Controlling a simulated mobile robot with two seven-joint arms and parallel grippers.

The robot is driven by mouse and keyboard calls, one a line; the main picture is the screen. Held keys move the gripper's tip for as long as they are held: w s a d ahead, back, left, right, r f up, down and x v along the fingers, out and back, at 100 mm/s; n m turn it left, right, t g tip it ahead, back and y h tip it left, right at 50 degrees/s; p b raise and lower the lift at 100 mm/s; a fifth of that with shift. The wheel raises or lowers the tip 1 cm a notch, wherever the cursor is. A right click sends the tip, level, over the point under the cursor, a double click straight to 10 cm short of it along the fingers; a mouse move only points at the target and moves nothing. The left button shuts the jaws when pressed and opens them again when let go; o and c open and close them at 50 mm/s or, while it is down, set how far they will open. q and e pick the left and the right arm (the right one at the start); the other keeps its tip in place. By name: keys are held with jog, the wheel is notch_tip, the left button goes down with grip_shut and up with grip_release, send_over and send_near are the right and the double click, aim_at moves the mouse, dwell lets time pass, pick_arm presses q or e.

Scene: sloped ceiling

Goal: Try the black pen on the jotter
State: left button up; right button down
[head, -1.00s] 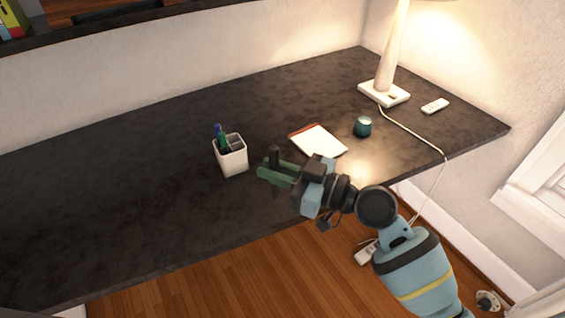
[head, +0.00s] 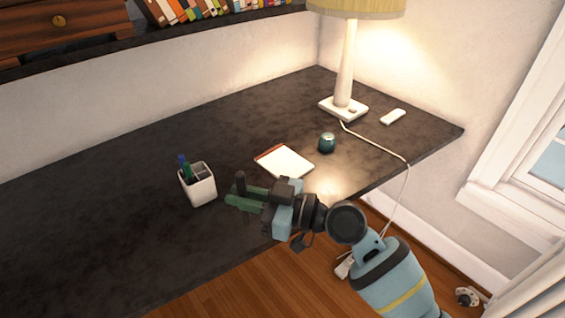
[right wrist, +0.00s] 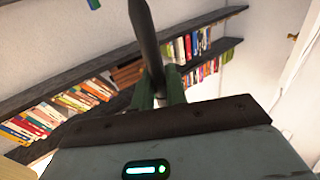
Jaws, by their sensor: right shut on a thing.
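My right gripper (head: 236,199), with green fingers, is shut on the black pen (head: 240,182). It holds the pen roughly upright near the desk's front edge, just right of the pen cup. In the right wrist view the dark pen (right wrist: 147,38) rises between the green fingers (right wrist: 160,90). The jotter (head: 287,163), a white pad with a reddish-brown edge, lies on the desk behind and to the right of the gripper. The pen's lower end is hidden by the fingers. My left gripper is not in view.
The white pen cup (head: 199,188) holds a blue and a green pen. A teal round pot (head: 327,142), a lamp (head: 344,107) with a trailing cord and a white remote (head: 393,117) stand or lie right of the jotter. The dark desk (head: 90,215) is clear at left.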

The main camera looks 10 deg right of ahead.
jog(key=s+d+f+m+t+h, duration=0.1)
jog(key=s+d+m+t+h, duration=0.1)
jog(key=d, duration=1)
jog(key=s+d+f+m+t+h, duration=0.1)
jog(key=d+m+t+h, duration=0.4)
jog(key=d, duration=0.7)
jog(key=shift+s+d+f+m+t+h, duration=0.15)
jog(key=shift+s+f+m+t+h, duration=0.25)
jog(key=shift+t, duration=0.5)
